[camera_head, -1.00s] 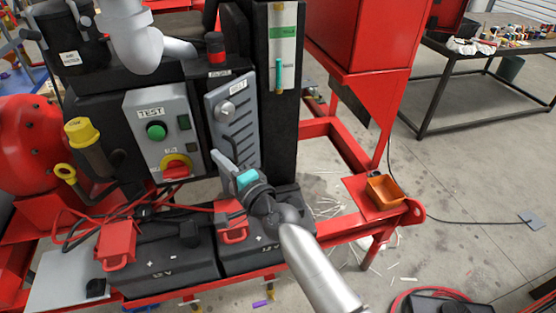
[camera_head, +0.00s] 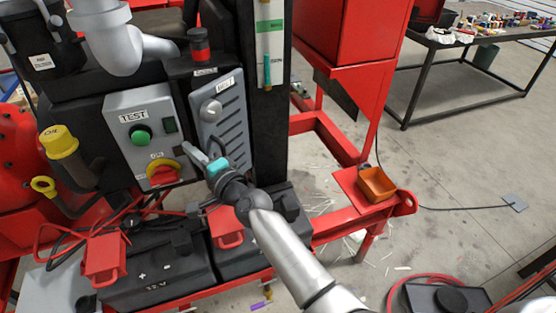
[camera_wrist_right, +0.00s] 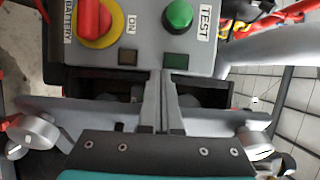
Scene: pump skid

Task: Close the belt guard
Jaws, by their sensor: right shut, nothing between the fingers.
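The belt guard (camera_head: 232,122) is a grey slotted plate with a "BELT" label and a round silver knob (camera_head: 211,110), right of the test panel in the head view. It looks set at an angle to the test panel; whether it is fully closed I cannot tell. My right gripper (camera_head: 203,152), with a teal part behind its fingers, is in front of the gap between the guard's lower left edge and the panel. Contact with the guard is not clear. In the wrist view its fingers (camera_wrist_right: 166,105) are together and empty.
The test panel (camera_head: 122,102) has a green button and a red-yellow switch. Black batteries (camera_head: 160,272) with red clamps sit below. A black post (camera_head: 270,125) stands right of the guard. An orange bin (camera_head: 377,184) rests on a red ledge. Open floor lies further right.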

